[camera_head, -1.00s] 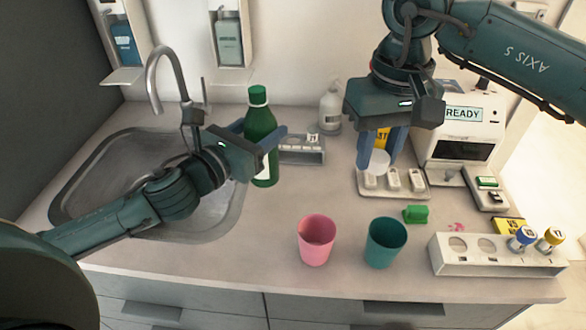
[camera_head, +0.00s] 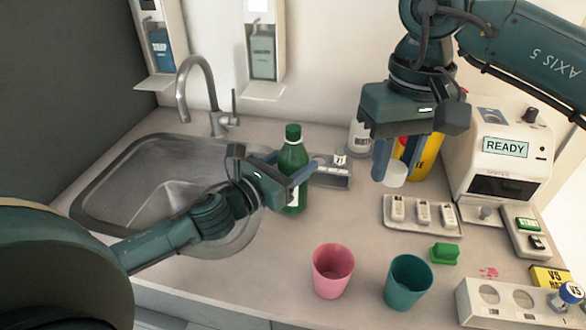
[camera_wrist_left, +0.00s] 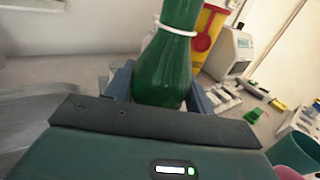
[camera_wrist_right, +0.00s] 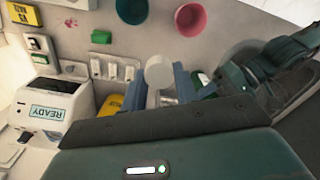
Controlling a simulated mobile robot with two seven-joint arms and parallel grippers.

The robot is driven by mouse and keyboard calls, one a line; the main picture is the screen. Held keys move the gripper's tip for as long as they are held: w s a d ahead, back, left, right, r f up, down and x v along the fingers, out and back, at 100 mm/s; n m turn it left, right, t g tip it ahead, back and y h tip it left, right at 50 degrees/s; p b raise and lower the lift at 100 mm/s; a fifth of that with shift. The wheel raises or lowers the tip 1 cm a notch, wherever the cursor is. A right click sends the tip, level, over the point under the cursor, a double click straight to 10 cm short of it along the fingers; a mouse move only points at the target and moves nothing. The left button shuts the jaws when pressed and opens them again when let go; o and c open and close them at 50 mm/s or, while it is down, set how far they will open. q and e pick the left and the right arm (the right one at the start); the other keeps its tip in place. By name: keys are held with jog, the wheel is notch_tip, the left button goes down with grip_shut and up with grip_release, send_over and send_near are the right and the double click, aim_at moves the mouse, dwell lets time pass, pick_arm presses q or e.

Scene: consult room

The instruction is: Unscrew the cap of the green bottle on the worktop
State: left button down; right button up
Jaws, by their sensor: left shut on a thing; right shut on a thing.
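The green bottle (camera_head: 292,160) stands upright on the worktop (camera_head: 290,248), right of the sink, with its green cap (camera_head: 293,132) on top. My left gripper (camera_head: 291,178) is shut on the bottle's body, one finger on each side. My right gripper (camera_head: 404,158) is to the right of the bottle, above the worktop, shut on a small white round piece (camera_head: 396,174), which also shows in the right wrist view (camera_wrist_right: 159,72).
A pink cup (camera_head: 333,272) and a teal cup (camera_head: 408,283) stand in front. A tray of small items (camera_head: 390,222), a green block (camera_head: 444,254) and a READY machine (camera_head: 505,150) are to the right. A yellow container (camera_head: 428,158) is behind my right gripper. The sink (camera_head: 110,205) is left.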

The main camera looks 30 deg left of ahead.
pick_arm(q)
jog(key=shift+f, duration=0.55)
pick_arm(e)
jog(key=shift+f, duration=0.1)
pick_arm(q)
jog(key=shift+f, duration=0.25)
pick_arm(e)
jog(key=shift+f, duration=0.2)
pick_arm(q)
jog(key=c, duration=0.5)
grip_release()
pick_arm(e)
jog(key=shift+r, duration=0.1)
